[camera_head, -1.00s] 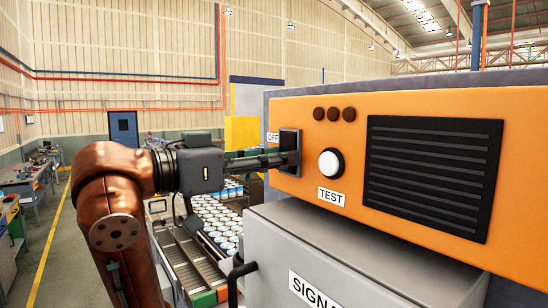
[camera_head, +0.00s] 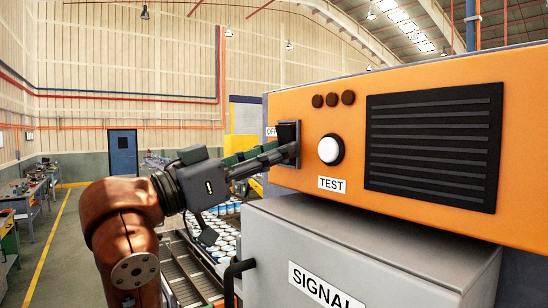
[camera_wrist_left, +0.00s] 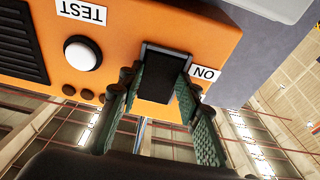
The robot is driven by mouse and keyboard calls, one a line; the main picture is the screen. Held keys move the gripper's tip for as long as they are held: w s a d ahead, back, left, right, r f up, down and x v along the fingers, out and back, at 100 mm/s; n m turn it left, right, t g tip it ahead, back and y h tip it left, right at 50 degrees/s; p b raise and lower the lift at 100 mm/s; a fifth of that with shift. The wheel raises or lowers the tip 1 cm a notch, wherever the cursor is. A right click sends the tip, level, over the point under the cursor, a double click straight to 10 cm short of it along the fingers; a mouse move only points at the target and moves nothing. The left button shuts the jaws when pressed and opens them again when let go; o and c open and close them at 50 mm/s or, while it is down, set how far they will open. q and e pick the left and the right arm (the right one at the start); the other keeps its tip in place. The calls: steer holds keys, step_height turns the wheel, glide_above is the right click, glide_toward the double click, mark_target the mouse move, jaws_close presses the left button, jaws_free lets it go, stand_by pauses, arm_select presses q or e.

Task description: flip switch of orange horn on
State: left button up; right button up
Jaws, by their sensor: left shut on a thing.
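The orange horn (camera_head: 440,88) is a box with a dark grille, a white button and a TEST label. The lever's exact tilt is hidden. My right gripper is out of view.
The horn stands above a grey cabinet (camera_head: 370,235) marked SIGNAL, with a black handle (camera_head: 235,277) at its left. A conveyor (camera_head: 190,270) with several cans lies behind my left arm. The white button (camera_head: 330,149) is close to the switch.

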arm_select(q)
steer(key=o, duration=1.2)
steer(key=shift+c, duration=0.2)
steer(key=shift+a, duration=0.1)
steer(key=v, duration=1.2)
